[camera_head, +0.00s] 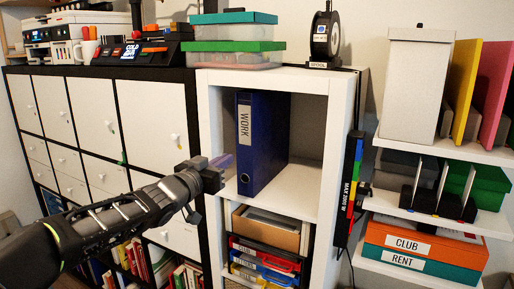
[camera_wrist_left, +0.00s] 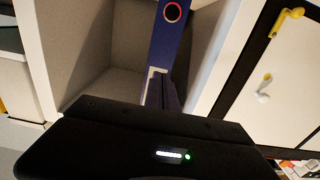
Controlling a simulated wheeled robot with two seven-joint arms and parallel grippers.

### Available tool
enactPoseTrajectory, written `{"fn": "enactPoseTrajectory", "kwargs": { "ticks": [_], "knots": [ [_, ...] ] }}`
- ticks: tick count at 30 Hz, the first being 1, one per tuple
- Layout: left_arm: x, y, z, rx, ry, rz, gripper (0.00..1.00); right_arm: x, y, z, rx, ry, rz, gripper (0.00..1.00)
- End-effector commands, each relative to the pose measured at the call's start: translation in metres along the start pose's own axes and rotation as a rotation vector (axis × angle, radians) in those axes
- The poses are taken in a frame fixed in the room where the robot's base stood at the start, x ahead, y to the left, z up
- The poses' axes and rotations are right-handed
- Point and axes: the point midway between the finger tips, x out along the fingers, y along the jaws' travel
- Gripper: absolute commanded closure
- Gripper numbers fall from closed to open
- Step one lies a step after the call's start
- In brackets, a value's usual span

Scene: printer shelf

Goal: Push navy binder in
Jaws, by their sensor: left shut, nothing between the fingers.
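The navy binder (camera_head: 263,140), labelled WORK, stands upright in the top open compartment of the white shelf unit (camera_head: 327,150). Its spine faces out near the front edge, with empty room to its right. In the left wrist view the binder (camera_wrist_left: 168,38) shows its spine with a red-rimmed finger hole. My left gripper (camera_head: 227,161) is shut and empty, just left of the lower part of the spine. In the left wrist view its fingers (camera_wrist_left: 155,88) point at the binder; I cannot tell whether they touch it. My right gripper is not in view.
A dark-framed cabinet with white doors (camera_head: 92,115) stands left of the shelf. Below the binder's compartment are a cardboard box (camera_head: 268,230) and stacked colored trays (camera_head: 265,263). Clear boxes (camera_head: 235,46) sit on top.

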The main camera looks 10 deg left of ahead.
Motion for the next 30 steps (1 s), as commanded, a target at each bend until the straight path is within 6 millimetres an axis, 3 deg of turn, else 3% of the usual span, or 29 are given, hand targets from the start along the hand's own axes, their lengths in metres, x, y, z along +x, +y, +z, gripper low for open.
{"fn": "enactPoseTrajectory", "kwargs": {
  "ticks": [15, 30],
  "knots": [
    [-0.044, -0.001, -0.001, 0.0, 0.0, -0.002, 1.0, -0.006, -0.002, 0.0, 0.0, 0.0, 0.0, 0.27],
    [-0.047, 0.0, 0.001, 0.024, -0.001, -0.001, 1.0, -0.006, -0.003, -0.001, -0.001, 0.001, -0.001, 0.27]
  ]
}}
